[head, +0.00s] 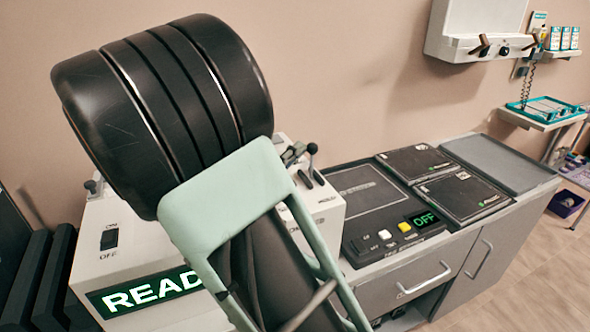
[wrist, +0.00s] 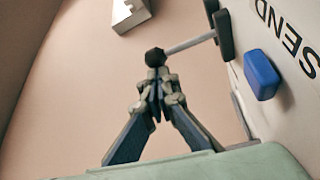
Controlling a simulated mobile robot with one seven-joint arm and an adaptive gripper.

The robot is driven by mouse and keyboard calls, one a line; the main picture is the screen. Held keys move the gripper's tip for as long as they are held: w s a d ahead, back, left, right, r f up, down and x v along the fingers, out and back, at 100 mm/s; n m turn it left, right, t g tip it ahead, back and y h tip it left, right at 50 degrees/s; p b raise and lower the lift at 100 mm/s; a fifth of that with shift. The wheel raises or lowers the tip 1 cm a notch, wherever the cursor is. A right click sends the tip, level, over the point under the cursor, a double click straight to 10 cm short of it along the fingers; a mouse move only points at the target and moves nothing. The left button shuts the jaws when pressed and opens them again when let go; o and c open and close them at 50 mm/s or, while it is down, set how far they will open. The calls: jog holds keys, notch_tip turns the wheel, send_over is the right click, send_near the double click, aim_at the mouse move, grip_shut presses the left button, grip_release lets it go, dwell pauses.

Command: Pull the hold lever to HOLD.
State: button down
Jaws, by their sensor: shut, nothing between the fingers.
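The hold lever, a pale shaft with a black ball knob, shows on top of the white console in the head view (head: 312,149). In the wrist view its knob (wrist: 155,57) is at the tips of my fingers, and its shaft runs right to a dark slotted plate (wrist: 222,35). My gripper (wrist: 154,82) is shut and empty, its tips overlapping the knob's lower edge in the picture. I cannot tell whether they touch it. In the head view my gripper (head: 293,153) is just left of the knob, partly hidden by my arm. The lever's HOLD mark is not readable.
The white console (head: 130,240) has a green READY display (head: 150,292), partly covered by my arm, and a black rocker switch (head: 109,239). A blue button (wrist: 262,74) marked SEND is near the lever.

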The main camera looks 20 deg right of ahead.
jog(key=shift+s+f+b, duration=0.25)
jog(key=shift+s+b, duration=0.05)
jog(key=shift+b, duration=0.1)
jog(key=shift+s+r, duration=0.2)
jog(key=shift+r, duration=0.1)
jog(key=shift+w, duration=0.15)
jog(key=a, duration=0.3)
jog(key=s+a+f, duration=0.1)
jog(key=a, duration=0.3)
jog(key=s+a, duration=0.1)
jog(key=a, duration=0.3)
jog(key=shift+s+a+f+p, duration=0.15)
jog(key=shift+s+p, duration=0.1)
jog(key=shift+p, duration=0.05)
